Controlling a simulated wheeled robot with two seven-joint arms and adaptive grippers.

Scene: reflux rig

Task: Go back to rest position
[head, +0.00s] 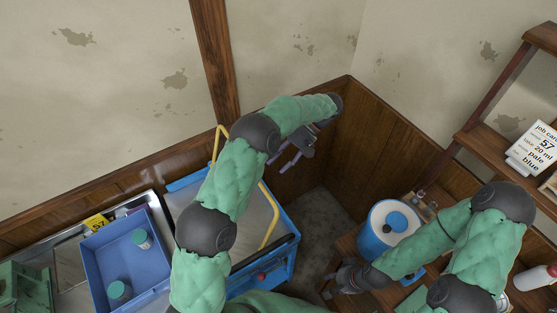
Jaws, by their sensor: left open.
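My left arm, in a green padded sleeve, reaches up the middle of the head view. Its gripper (283,161) is open and empty, in front of the wooden wall panel near the corner. My right arm comes in from the lower right. Its dark gripper (336,287) is low, left of the blue-and-white round container (391,225), at the edge of the wooden bench. Its fingers are small and dark, and I cannot tell whether they are open or shut.
A blue cart (277,267) with a yellow handle (270,216) stands below my left arm. A blue tray (103,247) at left holds two green-capped jars (142,239). Wooden shelves at right hold a job card (534,147).

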